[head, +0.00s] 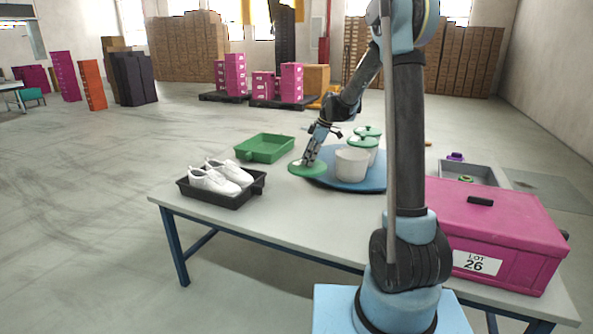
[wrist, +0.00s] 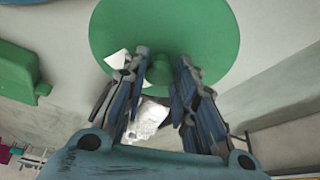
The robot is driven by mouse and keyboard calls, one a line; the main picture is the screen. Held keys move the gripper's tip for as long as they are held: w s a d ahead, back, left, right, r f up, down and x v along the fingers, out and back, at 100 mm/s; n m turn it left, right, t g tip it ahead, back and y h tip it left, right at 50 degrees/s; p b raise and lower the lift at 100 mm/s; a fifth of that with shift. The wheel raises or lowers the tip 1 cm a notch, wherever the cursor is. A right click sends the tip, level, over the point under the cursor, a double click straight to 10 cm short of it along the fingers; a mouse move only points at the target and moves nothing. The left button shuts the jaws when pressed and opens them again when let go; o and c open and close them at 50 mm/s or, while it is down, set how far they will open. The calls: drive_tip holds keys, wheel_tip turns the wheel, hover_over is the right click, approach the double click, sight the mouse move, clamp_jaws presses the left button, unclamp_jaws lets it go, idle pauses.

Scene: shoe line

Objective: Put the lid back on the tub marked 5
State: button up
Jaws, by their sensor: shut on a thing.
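My gripper (head: 309,160) is shut on a round green lid (head: 300,170) at the left edge of a blue round board. In the wrist view the lid (wrist: 165,25) lies flat across the fingertips (wrist: 163,68); the part gripped is hard to make out. I cannot tell whether the lid touches the table or hangs just above it. An open white tub (head: 351,166) stands on the board, right of my gripper. Two tubs with green lids on, a nearer one (head: 363,145) and a farther one (head: 369,132), stand behind it. No number is readable on any tub.
The blue round board (head: 345,186) lies on the table (head: 290,225). A green tray (head: 264,149) is behind left, and a black tray (head: 222,200) with white shoes (head: 215,178) at front left. A pink LOT 26 box (head: 505,225) and grey bin (head: 470,172) are at right.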

drive_tip(key=w+d+r+m+t, duration=0.1)
drive_tip(key=w+d+r+m, duration=0.3)
drive_tip(key=w+d, duration=0.45)
drive_tip(key=w+d+r+m+t, duration=0.2)
drive_tip(key=w+d+r+m, duration=0.3)
drive_tip(key=d, duration=0.7)
wheel_tip(320, 180, down, 7)
drive_tip(key=n, duration=0.2)
drive_tip(key=shift+w+a+f+h, duration=0.15)
drive_tip(key=shift+w+f+h, duration=0.05)
drive_tip(key=shift+w+h, duration=0.15)
drive_tip(key=shift+f, duration=0.1)
idle(1.6)
drive_tip(key=shift+s, duration=0.1)
drive_tip(key=o, duration=1.1)
drive_tip(key=shift+o, duration=0.4)
drive_tip(key=o, duration=0.4)
drive_tip(key=shift+o, duration=0.2)
